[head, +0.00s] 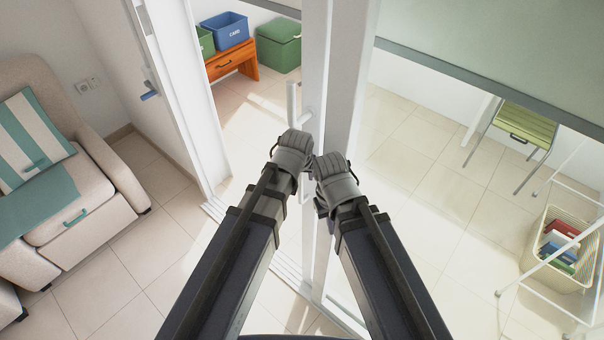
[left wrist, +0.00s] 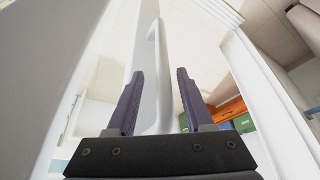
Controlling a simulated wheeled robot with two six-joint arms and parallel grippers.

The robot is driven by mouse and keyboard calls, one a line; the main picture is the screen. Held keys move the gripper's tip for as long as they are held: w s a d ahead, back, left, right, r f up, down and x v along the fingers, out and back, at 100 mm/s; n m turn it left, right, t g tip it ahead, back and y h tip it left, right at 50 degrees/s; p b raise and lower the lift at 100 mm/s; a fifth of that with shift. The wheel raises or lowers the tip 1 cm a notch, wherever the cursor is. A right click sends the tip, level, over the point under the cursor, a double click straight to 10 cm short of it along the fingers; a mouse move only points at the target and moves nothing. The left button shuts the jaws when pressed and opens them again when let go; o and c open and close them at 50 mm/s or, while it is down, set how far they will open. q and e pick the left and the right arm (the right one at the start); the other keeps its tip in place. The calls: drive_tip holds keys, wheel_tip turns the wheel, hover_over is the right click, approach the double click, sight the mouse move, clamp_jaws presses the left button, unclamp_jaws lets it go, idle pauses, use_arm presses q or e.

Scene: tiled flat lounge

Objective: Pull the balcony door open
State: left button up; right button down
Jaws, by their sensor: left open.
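The balcony door (head: 350,75) is a tall white frame with glass to its right. Its white upright bar handle (head: 291,103) stands out from the frame in the head view. In the left wrist view the handle (left wrist: 153,85) runs up between the two dark fingers of my left gripper (left wrist: 158,100). These fingers are apart, one on each side of the bar. In the head view my left gripper (head: 296,143) hides the handle's lower part. My right gripper (head: 331,168) is close beside it, in front of the frame; its fingers are not clear.
A white jamb (head: 178,95) stands left of the door; I cannot tell whether glass fills the space between. Beyond are an orange bench (head: 232,67), a blue box (head: 225,30) and a green box (head: 279,46). A beige armchair (head: 95,205) stands left; tiled floor lies between.

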use_arm(q)
drive_tip(key=p+v, duration=0.7)
drive_tip(key=shift+r, duration=0.35)
drive_tip(key=shift+s, duration=0.1)
drive_tip(key=s+a+f+m+g+y+b, duration=0.1)
drive_tip(key=s+a+f+m+g+b, duration=0.2)
drive_tip(key=s, duration=0.9)
wheel_tip(320, 180, down, 3)
drive_tip(key=shift+s+f+g+y+b, duration=0.1)
drive_tip(key=shift+s+g+y+b, duration=0.25)
drive_tip(key=shift+g+b, duration=0.55)
drive_tip(key=shift+s+d, duration=0.1)
drive_tip(key=shift+d, duration=0.05)
